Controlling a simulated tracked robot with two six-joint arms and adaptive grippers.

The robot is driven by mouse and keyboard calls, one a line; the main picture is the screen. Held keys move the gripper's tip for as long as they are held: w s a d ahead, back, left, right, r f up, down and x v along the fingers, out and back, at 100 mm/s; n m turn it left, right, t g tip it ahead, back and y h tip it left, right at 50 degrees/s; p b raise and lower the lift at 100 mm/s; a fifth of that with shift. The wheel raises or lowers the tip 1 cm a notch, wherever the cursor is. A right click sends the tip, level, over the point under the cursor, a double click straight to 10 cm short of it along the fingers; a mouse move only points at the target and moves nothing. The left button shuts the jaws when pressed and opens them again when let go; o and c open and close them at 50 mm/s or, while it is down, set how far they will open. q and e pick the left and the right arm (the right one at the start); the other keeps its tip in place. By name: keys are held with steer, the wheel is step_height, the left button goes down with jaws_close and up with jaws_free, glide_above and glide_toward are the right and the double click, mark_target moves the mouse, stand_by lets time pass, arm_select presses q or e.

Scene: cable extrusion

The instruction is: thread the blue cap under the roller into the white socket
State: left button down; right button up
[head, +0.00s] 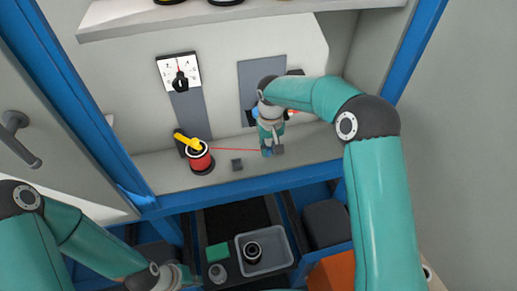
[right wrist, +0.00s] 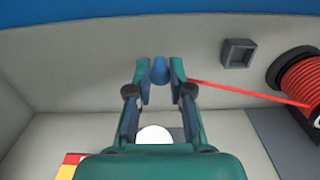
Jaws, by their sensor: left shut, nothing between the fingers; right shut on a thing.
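The blue cap (right wrist: 159,70) is between the fingertips of my right gripper (right wrist: 160,76), which is shut on it. A thin red cable (head: 233,149) runs taut from the cap's end to the red spool (head: 200,161). In the head view my right gripper (head: 271,148) is low over the shelf, in front of a dark grey panel, and hides what is behind it. My left gripper (head: 187,275) is shut and empty at the bottom edge, partly cut off. I cannot make out the roller or the white socket for certain; a white round part (right wrist: 154,134) shows behind my right gripper.
A small dark square box (head: 237,164) sits on the shelf between spool and right gripper. A dial panel (head: 179,73) is on the back wall. Below are a grey bin (head: 244,239) and a green block (head: 217,252).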

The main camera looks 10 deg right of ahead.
steer(key=shift+d+p, duration=0.65)
steer(key=shift+d, duration=3.95)
steer(key=shift+a+r, duration=0.35)
steer(key=shift+r, duration=0.2)
steer(key=shift+a+r, duration=0.3)
steer(key=shift+r, duration=0.25)
steer(key=s+a+f, duration=0.1)
steer(key=s+a, duration=0.4)
steer(key=s, duration=0.4)
steer(key=shift+s+f, duration=0.2)
steer(key=shift+f, duration=0.1)
steer(key=shift+s, duration=0.1)
